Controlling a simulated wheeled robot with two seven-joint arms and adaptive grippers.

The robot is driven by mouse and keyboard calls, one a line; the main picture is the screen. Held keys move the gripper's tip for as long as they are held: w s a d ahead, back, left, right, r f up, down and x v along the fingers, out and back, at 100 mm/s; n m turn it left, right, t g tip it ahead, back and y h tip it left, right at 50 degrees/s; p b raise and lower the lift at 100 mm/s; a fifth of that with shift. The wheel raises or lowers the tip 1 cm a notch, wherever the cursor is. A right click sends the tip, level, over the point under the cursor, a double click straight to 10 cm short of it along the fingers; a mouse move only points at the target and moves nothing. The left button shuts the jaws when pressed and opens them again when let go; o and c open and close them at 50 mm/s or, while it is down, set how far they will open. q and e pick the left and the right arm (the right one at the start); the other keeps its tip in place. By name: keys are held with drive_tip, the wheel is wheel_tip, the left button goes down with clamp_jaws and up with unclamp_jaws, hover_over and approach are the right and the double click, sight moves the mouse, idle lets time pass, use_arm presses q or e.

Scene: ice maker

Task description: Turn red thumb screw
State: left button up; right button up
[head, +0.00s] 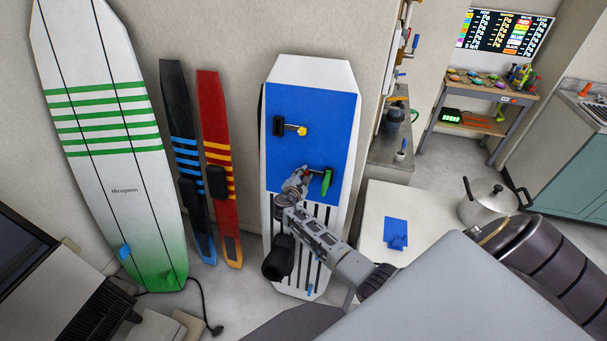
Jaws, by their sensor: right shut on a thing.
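A white board with a blue panel (335,122) leans against the wall in the middle of the head view. A yellow-tipped black fitting (291,128) is on the panel's upper part. Below it, a black fitting with a green lever (326,182) sits at the panel's lower part. My right gripper (304,174) reaches the panel just left of the green lever. It is shut on a small red part, which looks like the red thumb screw (307,170), mostly hidden by the fingers. My left gripper is not in view.
A white-and-green board (115,150), a black ski-like board (183,130) and a red one (214,120) lean to the left. A white table with a blue sheet (396,230) and a metal pot (487,203) stand to the right.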

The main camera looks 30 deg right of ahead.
drive_tip(key=shift+n, duration=0.9)
drive_tip(key=shift+f+n, duration=0.1)
drive_tip(key=shift+n, duration=0.5)
drive_tip(key=o, duration=0.7)
drive_tip(key=shift+a, duration=0.15)
drive_tip(key=v, duration=0.6)
